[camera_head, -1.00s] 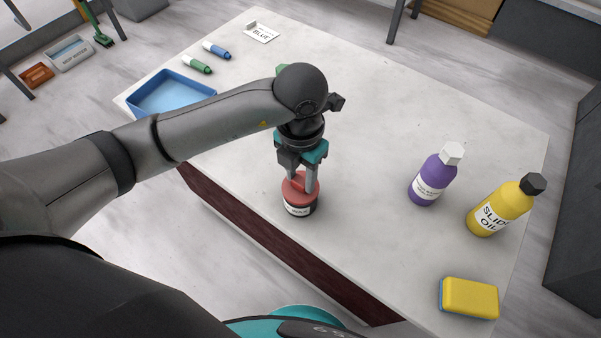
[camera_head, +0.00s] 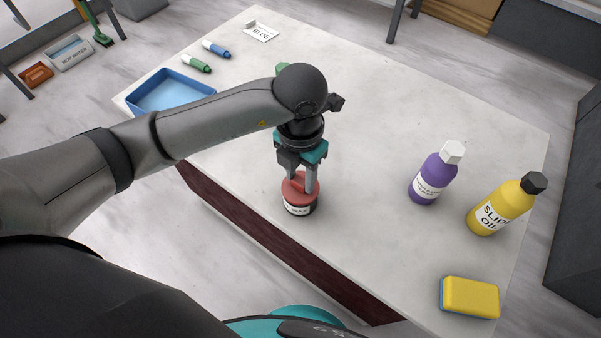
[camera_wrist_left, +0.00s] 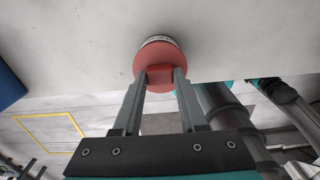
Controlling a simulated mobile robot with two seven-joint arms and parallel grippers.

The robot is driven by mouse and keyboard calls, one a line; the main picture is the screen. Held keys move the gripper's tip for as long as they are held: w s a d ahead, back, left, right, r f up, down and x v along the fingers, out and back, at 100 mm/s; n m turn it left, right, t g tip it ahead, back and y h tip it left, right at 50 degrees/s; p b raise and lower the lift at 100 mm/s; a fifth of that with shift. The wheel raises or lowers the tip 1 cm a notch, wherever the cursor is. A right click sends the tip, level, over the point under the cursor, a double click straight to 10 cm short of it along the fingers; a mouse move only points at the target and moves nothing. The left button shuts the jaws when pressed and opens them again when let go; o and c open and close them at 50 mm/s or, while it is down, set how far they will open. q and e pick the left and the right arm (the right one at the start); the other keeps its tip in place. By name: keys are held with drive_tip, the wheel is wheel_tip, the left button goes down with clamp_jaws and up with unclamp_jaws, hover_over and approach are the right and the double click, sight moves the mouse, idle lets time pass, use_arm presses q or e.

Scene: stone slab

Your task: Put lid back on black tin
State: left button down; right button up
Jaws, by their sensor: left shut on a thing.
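The black tin (camera_head: 299,209) with a white label stands upright near the front edge of the stone slab. The red lid (camera_head: 291,193) sits on top of it and looks level; I cannot tell how tightly it is seated. My left gripper (camera_head: 302,184) points down over the tin and is shut on the lid's raised grip. In the left wrist view the red lid (camera_wrist_left: 156,88) shows with its grip between my fingertips (camera_wrist_left: 161,77), and it hides most of the tin (camera_wrist_left: 158,40).
A blue tray (camera_head: 171,94) lies at the slab's left. Two markers (camera_head: 197,64) and a card (camera_head: 262,33) lie behind it. A purple bottle (camera_head: 431,181), a yellow oil bottle (camera_head: 498,207) and a yellow sponge (camera_head: 470,297) are on the right. The slab's middle is clear.

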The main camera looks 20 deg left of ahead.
drive_tip(key=shift+w, duration=0.15)
use_arm(q)
drive_tip(key=shift+c, duration=1.9)
unclamp_jaws()
drive_tip(key=shift+o, duration=0.2)
drive_tip(key=o, duration=0.3)
drive_tip(key=shift+o, duration=0.2)
use_arm(e)
drive_tip(key=shift+s, duration=0.45)
use_arm(q)
drive_tip(key=shift+r, duration=0.1)
use_arm(e)
drive_tip(key=shift+r, duration=0.1)
